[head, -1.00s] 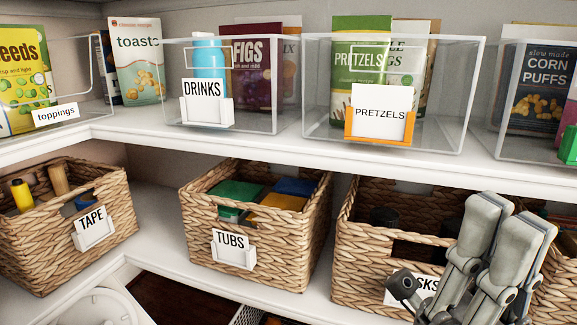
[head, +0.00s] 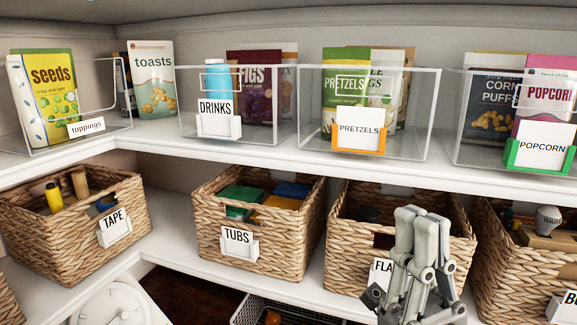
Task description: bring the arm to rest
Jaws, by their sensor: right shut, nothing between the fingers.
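My right gripper (head: 425,225) is in the lower right of the head view, pointing up. Its two grey fingers are together with nothing between them. It is in front of a wicker basket (head: 345,255) and hides part of that basket and most of its label, of which "FLA" shows. I cannot tell from this view how far the gripper is from the basket. My left gripper is not in view.
The upper shelf holds clear bins with labels such as drinks (head: 216,125), pretzels (head: 359,140) and popcorn (head: 541,148). Below stand wicker baskets labelled tape (head: 60,240) and tubs (head: 275,255). A wire basket (head: 250,312) and a white round clock-like thing (head: 110,308) are lower down.

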